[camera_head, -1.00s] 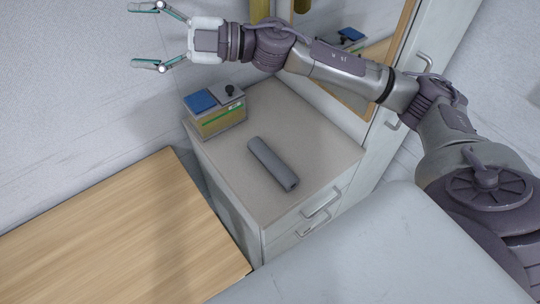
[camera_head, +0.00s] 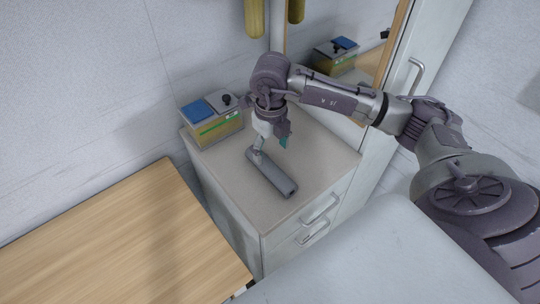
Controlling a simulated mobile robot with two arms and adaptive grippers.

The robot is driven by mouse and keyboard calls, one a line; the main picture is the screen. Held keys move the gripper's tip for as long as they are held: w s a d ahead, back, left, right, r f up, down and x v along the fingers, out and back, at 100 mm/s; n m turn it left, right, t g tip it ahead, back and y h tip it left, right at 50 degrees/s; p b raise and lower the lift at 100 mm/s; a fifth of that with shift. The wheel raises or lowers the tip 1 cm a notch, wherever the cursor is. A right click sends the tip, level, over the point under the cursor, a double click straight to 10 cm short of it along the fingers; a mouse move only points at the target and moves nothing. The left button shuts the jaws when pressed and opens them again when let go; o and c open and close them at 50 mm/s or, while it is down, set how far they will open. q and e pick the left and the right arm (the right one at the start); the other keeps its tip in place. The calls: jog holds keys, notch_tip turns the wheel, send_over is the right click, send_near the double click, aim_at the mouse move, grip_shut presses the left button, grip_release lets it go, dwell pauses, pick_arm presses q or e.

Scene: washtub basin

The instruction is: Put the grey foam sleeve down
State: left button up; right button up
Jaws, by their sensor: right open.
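The grey foam sleeve (camera_head: 272,177) lies on its side on the beige top of the drawer cabinet (camera_head: 317,159). It slants from the far left to the near right. My right gripper (camera_head: 270,151) points down at the sleeve's far end, with its jaws open. I cannot tell whether the fingers touch the sleeve. My left gripper is not in view.
A box with a blue panel and black knob (camera_head: 214,118) stands at the cabinet's back left. A wooden table (camera_head: 110,240) is at left. A mirror (camera_head: 345,50) is behind my right arm. The cabinet top's near left part is clear.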

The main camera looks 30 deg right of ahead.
aim_at(270, 165)
notch_tip(270, 165, down, 4)
jog(key=shift+r, duration=0.25)
jog(key=shift+f+p, duration=0.55)
jog(key=shift+p, duration=0.05)
jog(key=f, duration=0.1)
jog(key=f+p, duration=0.1)
jog(key=f, duration=0.1)
jog(key=shift+w+f, duration=0.2)
jog(key=shift+f, duration=0.55)
jog(key=shift+c, duration=0.3)
jog(key=c, duration=1.1)
jog(key=shift+o, duration=0.2)
jog(key=shift+r, duration=0.2)
